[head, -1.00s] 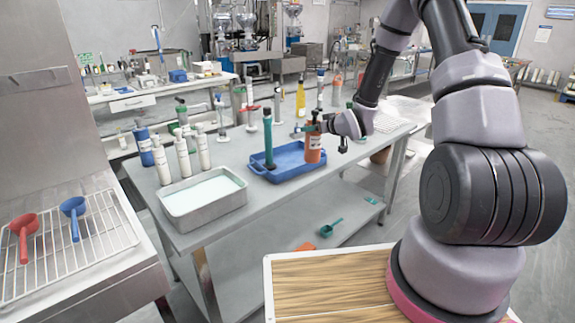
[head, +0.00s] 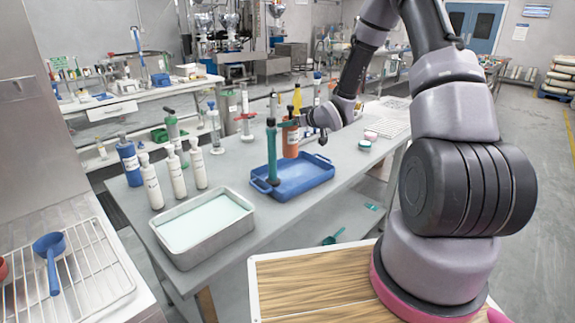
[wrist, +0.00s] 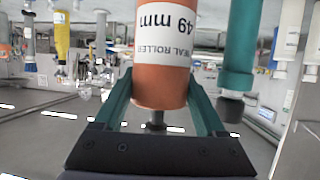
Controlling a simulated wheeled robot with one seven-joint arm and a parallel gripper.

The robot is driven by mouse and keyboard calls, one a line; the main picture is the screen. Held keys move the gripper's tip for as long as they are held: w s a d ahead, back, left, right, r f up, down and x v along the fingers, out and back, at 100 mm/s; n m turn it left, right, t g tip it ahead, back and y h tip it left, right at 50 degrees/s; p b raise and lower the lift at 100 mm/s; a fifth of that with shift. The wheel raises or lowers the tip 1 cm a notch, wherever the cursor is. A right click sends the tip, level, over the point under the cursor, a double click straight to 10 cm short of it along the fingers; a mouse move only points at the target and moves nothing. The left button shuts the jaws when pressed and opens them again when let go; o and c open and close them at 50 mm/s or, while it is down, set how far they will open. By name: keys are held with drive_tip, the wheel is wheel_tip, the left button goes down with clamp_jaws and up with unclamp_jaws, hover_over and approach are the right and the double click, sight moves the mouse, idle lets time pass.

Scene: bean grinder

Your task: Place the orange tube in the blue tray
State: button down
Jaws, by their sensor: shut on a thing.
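The orange tube (head: 290,139) is upright in my gripper (head: 296,122); its lower end shows against the far rim of the blue tray (head: 305,190). I cannot tell whether it is above the tray or behind it. In the wrist view, the two green fingers of my gripper (wrist: 160,92) are closed on both sides of the orange tube (wrist: 160,85), which has a white "49 mm" label. A teal tube with a dark top (head: 271,155) stands at the left side of the tray; it also shows right of the fingers in the wrist view (wrist: 240,45).
A metal pan of pale liquid (head: 205,222) stands front left of the tray. White bottles (head: 173,178) and a blue bottle (head: 130,163) are at the left. A yellow bottle (head: 297,97) stands behind the orange tube.

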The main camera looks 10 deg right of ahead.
sight(295, 145)
wheel_tip(295, 145, down, 9)
drive_tip(key=shift+r, duration=0.1)
idle(0.3)
unclamp_jaws()
